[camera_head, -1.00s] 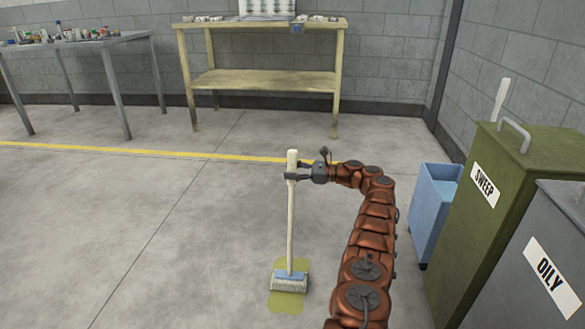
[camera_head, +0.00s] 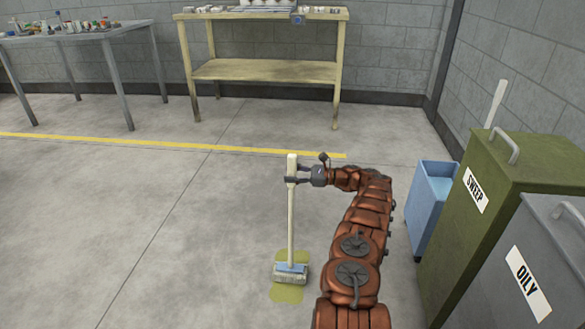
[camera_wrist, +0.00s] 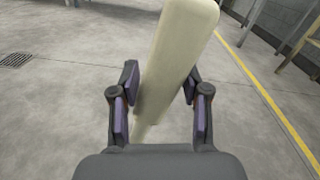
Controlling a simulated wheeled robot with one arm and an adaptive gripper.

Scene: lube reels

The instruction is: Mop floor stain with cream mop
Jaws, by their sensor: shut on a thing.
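The cream mop (camera_head: 291,225) stands nearly upright on the floor, its blue and pale head (camera_head: 290,273) down on the yellow-green stain (camera_head: 287,293). Stain shows in front of the head and a little behind it; the part under the head is hidden. My gripper (camera_head: 292,180) is shut on the handle near its top. In the wrist view the cream handle (camera_wrist: 170,70) runs between the two fingers (camera_wrist: 160,98), and the mop head is hidden.
A blue bin (camera_head: 430,200), a green SWEEP bin (camera_head: 520,205) and a grey OILY bin (camera_head: 545,265) stand at the right. A wooden bench (camera_head: 265,72) and a grey table (camera_head: 85,36) stand at the back. The floor at left is clear, crossed by a yellow line (camera_head: 130,144).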

